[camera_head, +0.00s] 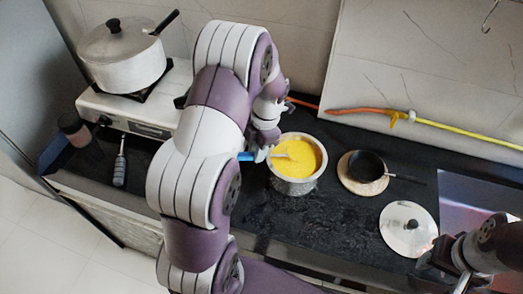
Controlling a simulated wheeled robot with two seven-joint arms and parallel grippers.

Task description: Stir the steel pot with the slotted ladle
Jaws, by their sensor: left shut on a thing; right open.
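The steel pot (295,184) stands on the dark counter and holds a yellow liquid (302,157). My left arm reaches across the middle of the view. My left gripper (262,154) is at the pot's left rim, shut on the slotted ladle. The ladle's blue handle (246,156) shows to the left of the gripper, and its shaft (281,155) reaches over the liquid. The ladle's head is not visible. My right gripper (440,262) is at the lower right by the lid, apart from the pot, and appears empty.
A white pot with a lid (122,62) sits on the stove (150,115) at the back left. A small black pan (368,165) rests on a round wooden board (349,181). A steel lid (396,234) lies at the front right. Bare counter (320,225) lies before the steel pot.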

